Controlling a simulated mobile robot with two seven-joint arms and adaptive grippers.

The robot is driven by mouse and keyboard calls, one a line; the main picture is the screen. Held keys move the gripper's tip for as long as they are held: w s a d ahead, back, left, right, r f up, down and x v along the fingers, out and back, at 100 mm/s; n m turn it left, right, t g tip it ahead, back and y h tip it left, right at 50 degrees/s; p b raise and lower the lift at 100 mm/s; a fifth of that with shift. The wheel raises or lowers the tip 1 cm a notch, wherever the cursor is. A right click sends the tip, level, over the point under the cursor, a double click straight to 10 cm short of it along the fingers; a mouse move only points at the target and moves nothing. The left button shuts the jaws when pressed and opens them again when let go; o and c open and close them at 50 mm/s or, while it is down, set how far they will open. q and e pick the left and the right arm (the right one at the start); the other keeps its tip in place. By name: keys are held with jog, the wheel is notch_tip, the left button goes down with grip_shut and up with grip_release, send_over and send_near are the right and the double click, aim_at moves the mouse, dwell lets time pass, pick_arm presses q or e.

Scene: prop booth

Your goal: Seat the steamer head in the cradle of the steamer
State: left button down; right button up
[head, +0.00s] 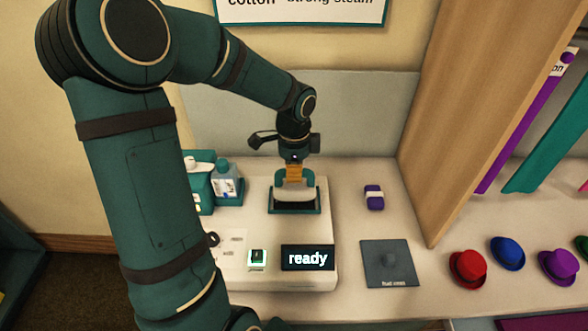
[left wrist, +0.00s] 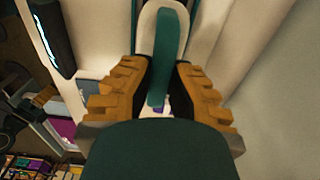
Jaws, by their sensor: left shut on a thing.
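The steamer (head: 236,270) is a pale unit on the counter with a lit "ready" display (head: 308,258). Its cradle (head: 296,208) is a dark teal rimmed holder at the back right of its top. The steamer head (head: 295,195) has a pale body and a teal handle, and appears at the cradle, within its rim from above. I cannot tell whether it rests fully down. My left gripper (head: 294,172) points down over the cradle, shut on the handle. In the left wrist view its orange fingers flank the teal handle of the head (left wrist: 165,60). My right gripper is out of view.
A teal box and bottle (head: 226,180) stand left of the cradle. A small purple block (head: 374,197) and a grey square mat (head: 388,263) lie to the right. A wooden panel (head: 480,110) rises further right, with several small hats (head: 467,267) beyond the mat.

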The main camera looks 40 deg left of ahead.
pick_arm(q)
jog(key=shift+f+b, duration=0.55)
jog(key=shift+f, duration=0.5)
dwell(0.9)
jog(key=shift+f, duration=0.35)
jog(key=shift+f+b, duration=0.1)
jog(key=shift+b, duration=0.2)
jog(key=c, duration=1)
grip_release()
notch_tip(320, 180, up, 12)
jog(key=shift+r, duration=0.1)
